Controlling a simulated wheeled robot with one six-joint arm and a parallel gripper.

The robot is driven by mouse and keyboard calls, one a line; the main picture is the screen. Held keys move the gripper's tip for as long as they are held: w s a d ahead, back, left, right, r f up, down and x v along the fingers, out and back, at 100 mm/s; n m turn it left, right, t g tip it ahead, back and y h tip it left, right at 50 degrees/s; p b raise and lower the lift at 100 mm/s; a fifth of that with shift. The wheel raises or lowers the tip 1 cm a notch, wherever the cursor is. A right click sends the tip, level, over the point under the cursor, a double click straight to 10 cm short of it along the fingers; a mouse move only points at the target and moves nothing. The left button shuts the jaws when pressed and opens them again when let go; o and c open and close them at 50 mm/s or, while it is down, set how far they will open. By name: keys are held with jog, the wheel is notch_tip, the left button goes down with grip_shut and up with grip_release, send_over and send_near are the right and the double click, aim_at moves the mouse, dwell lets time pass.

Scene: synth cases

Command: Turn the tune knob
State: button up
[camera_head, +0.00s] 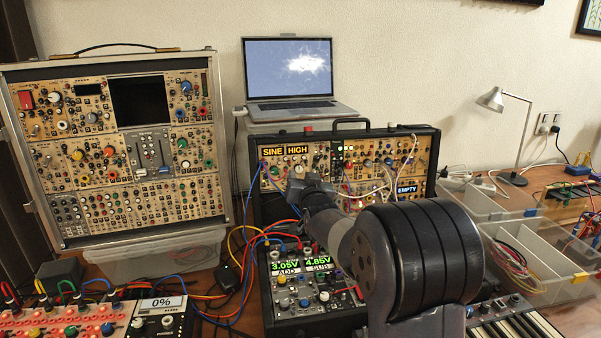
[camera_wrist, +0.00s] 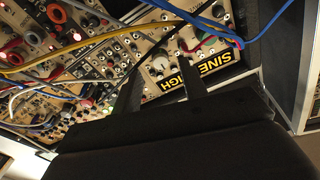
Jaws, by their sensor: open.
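The module with the yellow "SINE HIGH" label (camera_head: 285,150) sits at the upper left of the middle synth case (camera_head: 434,150). In the wrist view, its label (camera_wrist: 212,62) is to the right of a pale round knob (camera_wrist: 160,66). This knob shows between the two dark fingers of my gripper (camera_wrist: 158,72), which are apart. No lettering naming a tune knob is readable, and contact with the knob cannot be told. In the head view, my gripper (camera_head: 305,186) is in front of the module's lower part, and my arm hides much of the case's lower front.
Patch cables (camera_wrist: 75,48) cross the panel beside my gripper, and blue ones (camera_wrist: 262,32) pass at right. A laptop (camera_head: 289,75) stands behind the case. A small module box (camera_head: 303,315) is below my arm. Clear bins (camera_head: 530,250) are at right.

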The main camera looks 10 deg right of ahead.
aim_at(299, 171)
jog(key=shift+w, duration=1.7)
grip_shut()
